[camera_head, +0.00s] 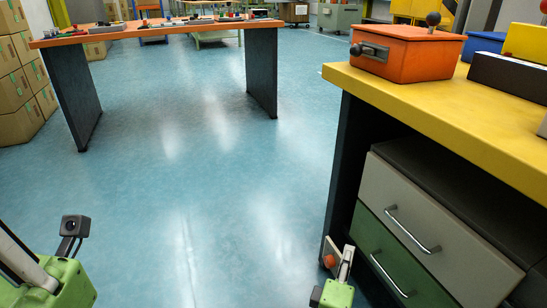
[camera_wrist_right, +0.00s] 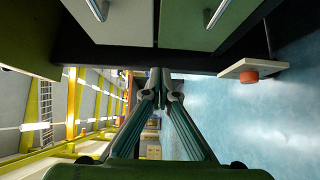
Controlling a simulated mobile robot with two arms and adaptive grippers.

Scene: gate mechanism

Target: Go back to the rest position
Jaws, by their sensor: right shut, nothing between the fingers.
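My right gripper (camera_head: 347,262) shows at the bottom of the head view, low beside the drawer cabinet. In the right wrist view its two fingers (camera_wrist_right: 160,82) meet at the tips, shut with nothing between them. A small pale plate with an orange knob (camera_head: 330,258) is just left of the gripper in the head view; it also shows in the right wrist view (camera_wrist_right: 250,76), apart from the fingers. My left arm's green gripper housing (camera_head: 65,285) is at the bottom left corner; its fingertips are not clear.
A yellow-topped workbench (camera_head: 440,110) stands at the right, carrying an orange box (camera_head: 410,54) with a lever. Below are a grey drawer (camera_head: 425,215) and a green drawer (camera_head: 385,262). An orange table (camera_head: 160,31) is at the back left, near stacked cardboard boxes (camera_head: 20,112). The blue floor between is clear.

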